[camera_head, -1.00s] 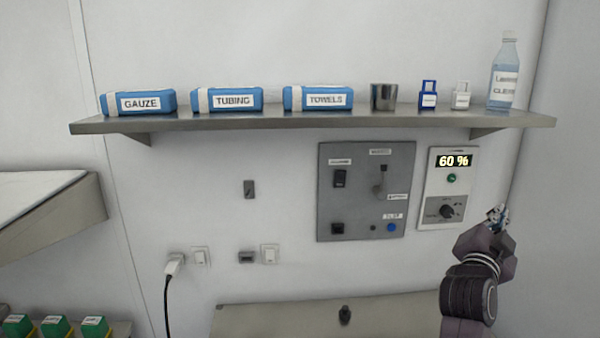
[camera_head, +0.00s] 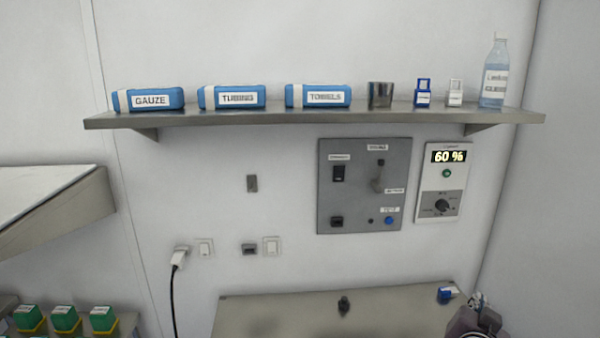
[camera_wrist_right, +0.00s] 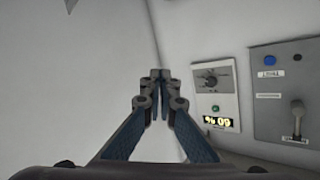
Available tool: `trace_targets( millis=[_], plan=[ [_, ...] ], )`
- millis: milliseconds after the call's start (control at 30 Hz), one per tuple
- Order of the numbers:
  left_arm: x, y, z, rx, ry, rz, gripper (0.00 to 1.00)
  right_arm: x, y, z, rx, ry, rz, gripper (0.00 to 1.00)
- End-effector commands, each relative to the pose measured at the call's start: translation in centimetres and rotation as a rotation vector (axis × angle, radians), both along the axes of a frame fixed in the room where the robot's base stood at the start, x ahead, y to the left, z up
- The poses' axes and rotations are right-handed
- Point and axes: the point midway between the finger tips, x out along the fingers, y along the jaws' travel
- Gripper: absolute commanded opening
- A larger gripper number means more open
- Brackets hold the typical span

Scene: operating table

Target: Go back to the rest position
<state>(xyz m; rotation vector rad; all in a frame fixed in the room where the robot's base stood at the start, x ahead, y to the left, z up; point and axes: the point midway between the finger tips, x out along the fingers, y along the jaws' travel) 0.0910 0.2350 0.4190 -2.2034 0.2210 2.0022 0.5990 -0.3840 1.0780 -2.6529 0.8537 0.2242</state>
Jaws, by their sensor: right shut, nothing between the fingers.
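My right gripper (camera_head: 484,308) is at the lower right of the head view, low beside the wall and below the display panel, with only its top part in the picture. In the right wrist view its two fingers (camera_wrist_right: 160,78) meet at the tips, shut with nothing between them. My left gripper is not in view. The white display panel (camera_head: 440,181) reads 60 % and has a dark dial. It also shows in the right wrist view (camera_wrist_right: 214,95), upside down and apart from the fingers.
A grey switch panel (camera_head: 350,190) is on the wall left of the display. A shelf (camera_head: 300,119) above holds labelled blue packs, a metal cup and a bottle (camera_head: 495,75). Below is a table (camera_head: 280,315) with a small blue item (camera_head: 446,294) near my right gripper.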

Motion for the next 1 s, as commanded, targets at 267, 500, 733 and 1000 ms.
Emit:
trace_targets(
  millis=[267,500,733,1000],
  plan=[
    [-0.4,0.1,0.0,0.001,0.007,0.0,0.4,-12.1,7.7,-14.7,-0.035,0.537,0.319,0.0],
    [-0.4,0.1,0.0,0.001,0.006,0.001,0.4,-22.8,13.6,-20.9,-0.043,0.86,0.613,0.0],
    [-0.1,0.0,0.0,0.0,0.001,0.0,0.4,-31.1,17.5,-23.1,-0.036,1.051,0.845,0.0],
    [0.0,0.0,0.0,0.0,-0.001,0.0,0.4,-30.8,18.1,-28.9,-0.027,1.096,0.878,0.0]
  ],
)
